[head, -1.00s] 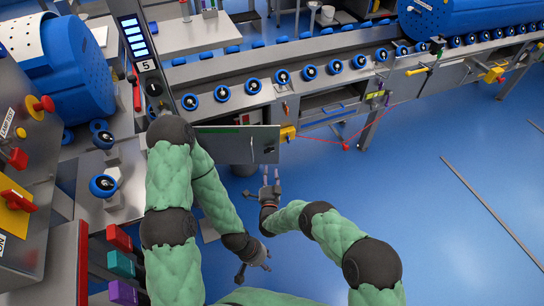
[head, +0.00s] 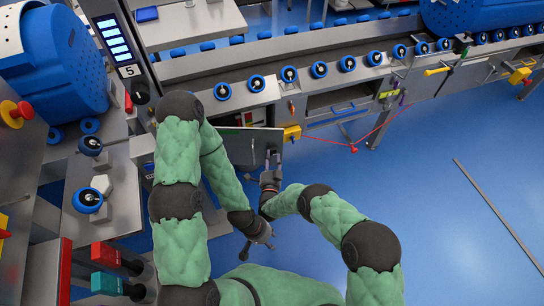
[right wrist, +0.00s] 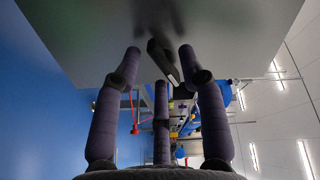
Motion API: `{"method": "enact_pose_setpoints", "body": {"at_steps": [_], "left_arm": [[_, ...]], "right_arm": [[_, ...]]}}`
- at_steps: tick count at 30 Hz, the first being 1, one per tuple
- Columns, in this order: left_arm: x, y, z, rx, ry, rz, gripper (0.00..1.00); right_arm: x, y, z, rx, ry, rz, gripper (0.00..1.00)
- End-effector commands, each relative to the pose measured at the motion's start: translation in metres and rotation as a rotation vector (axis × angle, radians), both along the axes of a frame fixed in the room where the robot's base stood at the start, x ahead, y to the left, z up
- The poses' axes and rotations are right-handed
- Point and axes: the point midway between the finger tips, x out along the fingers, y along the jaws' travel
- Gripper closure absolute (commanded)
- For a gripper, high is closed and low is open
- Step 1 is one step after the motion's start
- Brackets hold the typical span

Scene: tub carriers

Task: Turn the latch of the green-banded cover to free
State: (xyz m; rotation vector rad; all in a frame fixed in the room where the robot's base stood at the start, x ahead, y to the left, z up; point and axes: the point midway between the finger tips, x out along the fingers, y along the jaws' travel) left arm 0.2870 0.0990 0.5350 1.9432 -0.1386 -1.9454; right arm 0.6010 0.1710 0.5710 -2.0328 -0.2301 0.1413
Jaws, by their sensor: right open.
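The cover (head: 243,150) is a grey upright panel below the roller line in the head view, with a thin green band along its top edge. Its latch (right wrist: 163,60) is a dark bar on the grey face in the right wrist view. My right gripper (head: 271,164) is at the panel's right part; in the right wrist view its open fingers (right wrist: 160,62) are spread around the latch, with no clear contact visible. The latch's turn angle is hard to tell. My left gripper (head: 259,240) hangs lower, its fingers apart and empty, away from the cover.
A yellow block (head: 292,132) with a red cord (head: 353,149) is right of the cover. The roller conveyor (head: 320,69) runs behind. A control panel with a blue drum (head: 65,60) stands at left. The blue floor at right is largely clear.

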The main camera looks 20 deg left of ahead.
Motion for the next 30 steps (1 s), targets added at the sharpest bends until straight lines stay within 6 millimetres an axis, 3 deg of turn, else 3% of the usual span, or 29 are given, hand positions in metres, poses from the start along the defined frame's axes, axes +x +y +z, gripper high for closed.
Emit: {"method": "enact_pose_setpoints", "body": {"at_steps": [2, 6, 7, 20, 30], "left_arm": [[-0.0003, -0.0001, 0.0, 0.0, 0.001, 0.0, 0.6], [-0.0002, 0.0, 0.0, 0.0, 0.0, 0.0, 0.6], [-0.0002, 0.0, 0.0, 0.0, 0.0, 0.0, 0.6], [0.0, 0.0, 0.0, 0.0, 0.0, 0.0, 0.6], [0.0001, 0.0, 0.0, 0.0, 0.0, 0.0, 0.6]], "right_arm": [[-0.0001, 0.0, -0.0001, 0.0, 0.0, 0.0, 0.59], [0.0001, 0.0, -0.0001, 0.0, 0.0, 0.0, 0.96], [0.0001, 0.0, -0.0001, 0.0, 0.0, 0.0, 1.0], [0.0001, -0.0006, -0.0003, -0.041, -0.009, 0.0, 1.0], [0.0003, -0.0017, -0.0003, -0.263, -0.06, 0.0, 1.0]]}}
